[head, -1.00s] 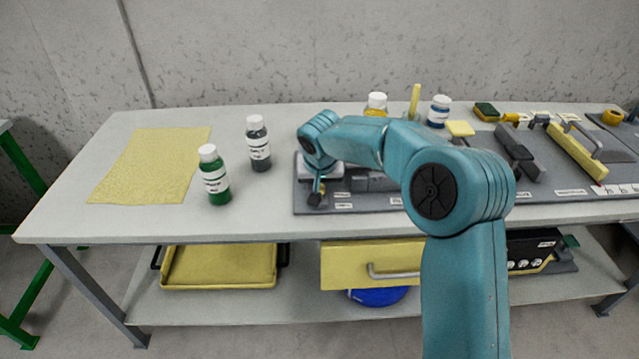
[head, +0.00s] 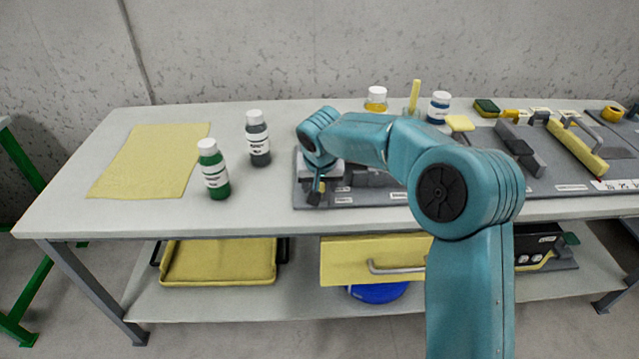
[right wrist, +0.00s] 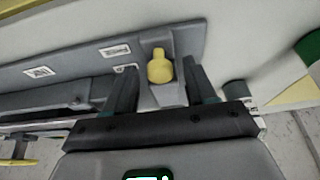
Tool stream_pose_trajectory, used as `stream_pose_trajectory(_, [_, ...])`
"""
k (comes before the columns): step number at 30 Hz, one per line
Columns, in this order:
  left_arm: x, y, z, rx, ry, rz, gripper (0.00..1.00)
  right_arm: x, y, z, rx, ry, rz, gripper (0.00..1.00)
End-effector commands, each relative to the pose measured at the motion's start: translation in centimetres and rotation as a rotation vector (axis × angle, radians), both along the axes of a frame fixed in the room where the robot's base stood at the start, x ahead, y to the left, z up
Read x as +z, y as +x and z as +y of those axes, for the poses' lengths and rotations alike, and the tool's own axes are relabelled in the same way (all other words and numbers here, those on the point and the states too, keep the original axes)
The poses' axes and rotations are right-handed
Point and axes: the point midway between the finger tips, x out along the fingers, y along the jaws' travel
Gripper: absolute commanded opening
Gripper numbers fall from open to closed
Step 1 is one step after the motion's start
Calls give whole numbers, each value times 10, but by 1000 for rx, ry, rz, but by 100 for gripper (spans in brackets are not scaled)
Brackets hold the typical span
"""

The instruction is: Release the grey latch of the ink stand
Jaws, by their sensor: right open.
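My right gripper (head: 317,188) is over the left end of the grey board (head: 374,199) on the bench, partly hidden by its own arm. I cannot pick out the grey latch for sure; the board's left part is largely covered by my arm in the head view. My left gripper is not in view.
A green bottle (head: 213,170) and a dark bottle (head: 258,138) stand left of the board. A yellow mat (head: 150,160) lies at the left.

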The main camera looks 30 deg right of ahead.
Motion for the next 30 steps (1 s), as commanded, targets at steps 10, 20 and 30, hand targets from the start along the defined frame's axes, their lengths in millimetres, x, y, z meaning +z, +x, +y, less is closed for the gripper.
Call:
stream_pose_trajectory(10, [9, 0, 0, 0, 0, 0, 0, 67, -22, 14, 1, 0, -6, 55])
stream_pose_trajectory(20, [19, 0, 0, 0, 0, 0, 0, 135, -47, 29, 1, 1, -3, 55])
stream_pose_trajectory(30, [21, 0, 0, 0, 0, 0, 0, 151, -53, 33, 0, 1, 0, 55])
